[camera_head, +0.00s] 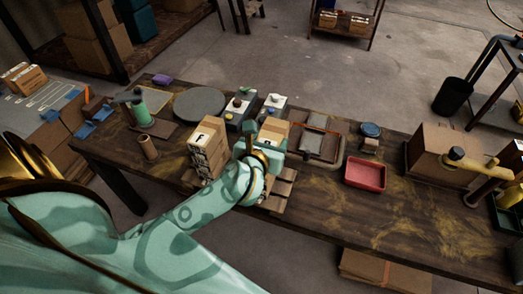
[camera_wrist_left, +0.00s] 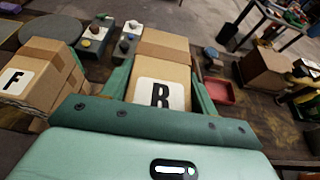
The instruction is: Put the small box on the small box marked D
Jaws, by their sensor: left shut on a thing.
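My left gripper (camera_head: 262,150) is shut on a small brown box (camera_head: 273,131). In the left wrist view the held box (camera_wrist_left: 160,72) sits between the green fingers, and its near face bears a label R. The gripper is over a slatted wooden pallet (camera_head: 284,186); I cannot tell whether the box touches what is below it. Left of it stands a stack of small boxes (camera_head: 207,142), the upper one marked F (camera_wrist_left: 18,80). I see no label D in either view. My right gripper is not in view.
Behind the held box are two control boxes with knobs (camera_head: 238,108) and a round grey disc (camera_head: 199,103). To the right are a grey-topped tray (camera_head: 314,141), a red tray (camera_head: 365,173) and a larger carton (camera_head: 432,150). The table's right front is clear.

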